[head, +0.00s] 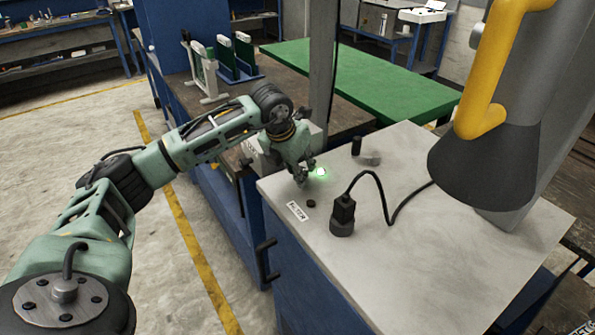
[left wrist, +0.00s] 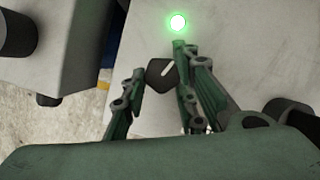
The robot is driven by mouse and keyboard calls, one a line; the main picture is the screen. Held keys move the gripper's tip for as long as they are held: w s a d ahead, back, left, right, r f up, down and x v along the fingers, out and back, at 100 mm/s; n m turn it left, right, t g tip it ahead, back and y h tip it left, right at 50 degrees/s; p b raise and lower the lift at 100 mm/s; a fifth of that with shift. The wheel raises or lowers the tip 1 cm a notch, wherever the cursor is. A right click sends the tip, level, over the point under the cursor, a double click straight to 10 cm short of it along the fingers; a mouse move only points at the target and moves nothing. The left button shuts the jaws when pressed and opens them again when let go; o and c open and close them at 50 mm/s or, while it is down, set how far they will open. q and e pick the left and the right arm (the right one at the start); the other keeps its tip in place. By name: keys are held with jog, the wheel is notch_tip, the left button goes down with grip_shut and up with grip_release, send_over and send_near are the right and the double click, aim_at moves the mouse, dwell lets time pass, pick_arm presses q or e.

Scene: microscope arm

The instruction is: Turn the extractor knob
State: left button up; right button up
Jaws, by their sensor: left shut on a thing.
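In the left wrist view a small black knob (left wrist: 162,73) with a white pointer line sits between the fingers of my left gripper (left wrist: 160,80). The gripper is shut on this knob, which I take to be the extractor knob. In the head view my left gripper (head: 303,178) reaches down to the left edge of the white-topped bench, and its fingers hide the knob. A lit green lamp (head: 319,171) is right beside the fingers; it also shows above the knob in the left wrist view (left wrist: 178,22). My right gripper is not in view.
A black plug (head: 343,213) with a cable and a black post (head: 357,146) stand on the bench top (head: 420,270). The dark extractor hood (head: 485,165) with a yellow handle (head: 490,75) overhangs the right.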

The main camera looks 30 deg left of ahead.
pick_arm(q)
jog(key=n, duration=0.1)
jog(key=n+y+b, duration=0.1)
jog(key=n, duration=0.2)
jog(key=shift+w+a+r+y, duration=0.1)
jog(key=shift+r+y, duration=0.15)
jog(key=shift+y, duration=0.05)
jog(key=shift+n+b, duration=0.3)
jog(key=shift+b, duration=0.05)
jog(key=o, duration=1)
jog(key=shift+a, duration=0.1)
jog(key=shift+s+f, duration=0.1)
jog(key=shift+s, duration=0.1)
jog(key=shift+f, duration=0.1)
jog(key=v, duration=1.2)
jog(key=shift+d, duration=0.25)
